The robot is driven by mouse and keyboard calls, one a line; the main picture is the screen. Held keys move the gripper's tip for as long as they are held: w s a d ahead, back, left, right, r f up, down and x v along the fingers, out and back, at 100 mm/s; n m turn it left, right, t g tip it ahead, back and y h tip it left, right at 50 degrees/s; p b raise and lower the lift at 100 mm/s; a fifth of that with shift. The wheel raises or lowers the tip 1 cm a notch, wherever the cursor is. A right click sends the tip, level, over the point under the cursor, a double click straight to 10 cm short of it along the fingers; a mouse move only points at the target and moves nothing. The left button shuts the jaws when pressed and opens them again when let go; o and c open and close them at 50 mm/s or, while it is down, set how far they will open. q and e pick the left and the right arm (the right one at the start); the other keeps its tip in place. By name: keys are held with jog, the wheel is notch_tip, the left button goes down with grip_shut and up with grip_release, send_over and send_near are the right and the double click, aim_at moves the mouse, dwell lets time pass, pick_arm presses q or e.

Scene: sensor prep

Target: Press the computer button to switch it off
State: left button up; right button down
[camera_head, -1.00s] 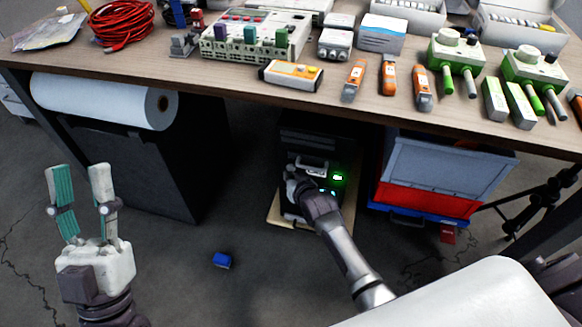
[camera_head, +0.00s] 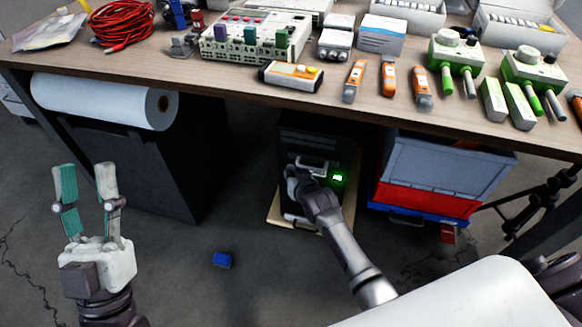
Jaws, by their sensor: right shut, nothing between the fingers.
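The computer (camera_head: 318,135) is a dark tower standing under the workbench on a light board. A green light (camera_head: 338,178) glows on its front. My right gripper (camera_head: 302,172) is in front of the computer, just left of the green light. It is shut and empty; its fingertips are small in view, and I cannot tell whether they touch the front. The button itself cannot be made out behind the gripper. My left gripper (camera_head: 85,190) is open and empty, pointing up over the floor at the left.
The workbench (camera_head: 230,88) above holds several instruments, orange tools and a red cable coil (camera_head: 122,25). A black cabinet (camera_head: 170,165) stands left of the computer and grey and red crates (camera_head: 445,170) stand right.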

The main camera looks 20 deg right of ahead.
dwell(0.3)
pick_arm(q)
jog(key=shift+w+d+f+g+y+p, duration=0.15)
jog(key=shift+w+f+g+y+p, duration=0.45)
jog(key=shift+w+f+g, duration=0.9)
pick_arm(e)
jog(key=shift+s+a, duration=0.25)
jog(key=shift+s, duration=0.15)
pick_arm(q)
jog(key=shift+f, duration=0.1)
notch_tip(320, 180, down, 13)
jog(key=w+a+g+y+p, duration=0.1)
jog(key=g+y+p, duration=0.2)
jog(key=g, duration=0.6)
jog(key=shift+w+a+f, duration=0.2)
jog(key=shift+a, duration=0.1)
pick_arm(e)
jog(key=s+a, duration=0.3)
jog(key=s, duration=0.2)
jog(key=shift+a, duration=0.2)
